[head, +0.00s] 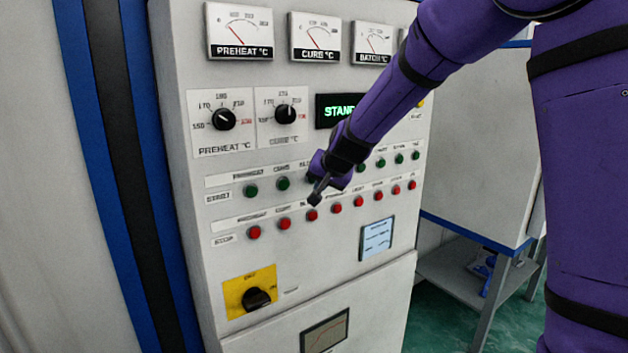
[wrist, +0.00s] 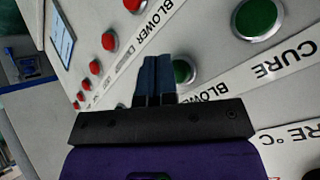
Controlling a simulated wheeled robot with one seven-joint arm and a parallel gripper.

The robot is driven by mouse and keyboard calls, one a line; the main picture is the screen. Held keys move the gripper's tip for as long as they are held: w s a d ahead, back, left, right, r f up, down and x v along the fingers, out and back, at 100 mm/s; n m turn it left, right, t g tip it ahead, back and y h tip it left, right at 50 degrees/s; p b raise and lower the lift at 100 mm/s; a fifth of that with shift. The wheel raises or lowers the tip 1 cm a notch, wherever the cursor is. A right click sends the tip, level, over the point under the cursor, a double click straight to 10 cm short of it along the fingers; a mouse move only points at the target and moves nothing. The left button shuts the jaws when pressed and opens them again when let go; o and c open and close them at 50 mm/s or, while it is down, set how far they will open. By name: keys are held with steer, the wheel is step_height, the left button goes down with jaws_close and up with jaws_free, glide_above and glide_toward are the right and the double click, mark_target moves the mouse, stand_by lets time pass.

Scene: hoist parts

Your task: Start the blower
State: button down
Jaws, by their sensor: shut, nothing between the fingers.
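The control panel (head: 225,165) has a start row of green buttons above a stop row of red ones. The green blower start button (wrist: 183,72) shows in the wrist view beside my fingertips, its label partly hidden by my gripper. The red blower stop button (head: 312,215) is just below my gripper (head: 315,198) in the head view. My gripper (wrist: 155,78) is shut and empty, close to the panel between the two rows. I cannot tell whether it touches.
The green cure button (head: 283,183) and preheat button (head: 250,190) are left of my gripper, other buttons to its right. Two dials (head: 223,119) are above. A yellow-plated rotary switch (head: 256,298) is below. A bench (head: 462,275) stands at right.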

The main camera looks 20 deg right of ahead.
steer(key=shift+w+a, duration=0.1)
steer(key=shift+w, duration=0.1)
steer(key=shift+w+a, duration=0.1)
steer(key=shift+w, duration=0.35)
stand_by(0.8)
steer(key=shift+s, duration=0.15)
steer(key=shift+s+d, duration=0.25)
steer(key=shift+s, duration=0.45)
steer(key=s, duration=0.1)
steer(key=s+d, duration=0.1)
steer(key=s, duration=0.2)
steer(key=shift+s+d, duration=0.25)
steer(key=shift+s, duration=0.15)
stand_by(0.6)
